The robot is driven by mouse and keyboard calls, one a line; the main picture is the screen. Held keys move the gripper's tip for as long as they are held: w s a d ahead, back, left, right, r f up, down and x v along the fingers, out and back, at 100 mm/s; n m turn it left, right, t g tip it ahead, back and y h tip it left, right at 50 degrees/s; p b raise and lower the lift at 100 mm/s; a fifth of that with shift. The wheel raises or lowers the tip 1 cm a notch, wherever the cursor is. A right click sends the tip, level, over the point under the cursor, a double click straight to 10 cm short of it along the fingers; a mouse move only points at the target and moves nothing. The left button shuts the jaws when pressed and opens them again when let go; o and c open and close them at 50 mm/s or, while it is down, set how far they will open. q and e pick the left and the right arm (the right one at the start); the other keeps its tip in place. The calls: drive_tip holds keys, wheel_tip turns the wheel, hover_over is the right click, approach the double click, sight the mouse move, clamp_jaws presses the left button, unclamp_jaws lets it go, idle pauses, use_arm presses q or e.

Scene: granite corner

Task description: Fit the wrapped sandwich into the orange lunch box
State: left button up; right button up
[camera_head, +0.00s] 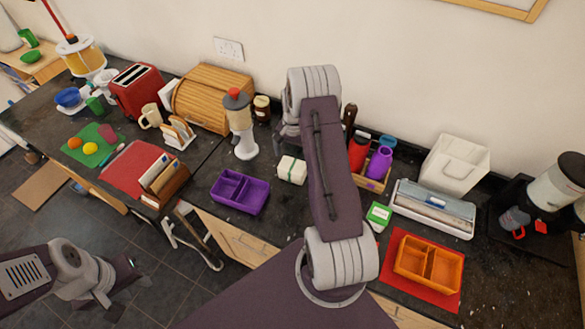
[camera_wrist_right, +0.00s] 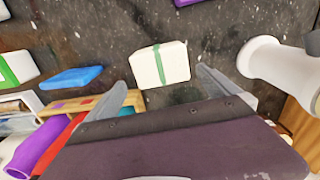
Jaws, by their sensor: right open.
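The wrapped sandwich (camera_head: 292,169), a white packet with a green band, lies on the dark counter right of a purple box. In the right wrist view the wrapped sandwich (camera_wrist_right: 150,66) lies just beyond and between the fingertips. My right gripper (camera_wrist_right: 160,78) is open and empty; in the head view my arm mostly hides it. The orange lunch box (camera_head: 429,284) stands on a red mat at the counter's front right, with compartments that look empty. My left gripper (camera_head: 128,276) is low at the left, off the counter; its jaws are too small to judge.
The divided purple box (camera_head: 240,191) is left of the sandwich. A white blender (camera_head: 243,140) stands behind it. A wooden crate with bottles (camera_head: 378,163), a green-and-white box (camera_head: 378,215) and a wrap dispenser (camera_head: 432,207) lie to the right.

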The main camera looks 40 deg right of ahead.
sight(293, 165)
drive_tip(key=shift+f, duration=0.15)
drive_tip(key=f+p, duration=0.2)
drive_tip(key=f, duration=0.1)
drive_tip(key=f+p, duration=0.1)
drive_tip(key=shift+a+f, duration=0.2)
drive_tip(key=shift+a, duration=0.05)
drive_tip(key=shift+d+f, duration=0.1)
drive_tip(key=shift+f, duration=0.25)
drive_tip(key=c, duration=1.3)
drive_tip(key=shift+o, duration=0.2)
drive_tip(key=shift+r, duration=0.15)
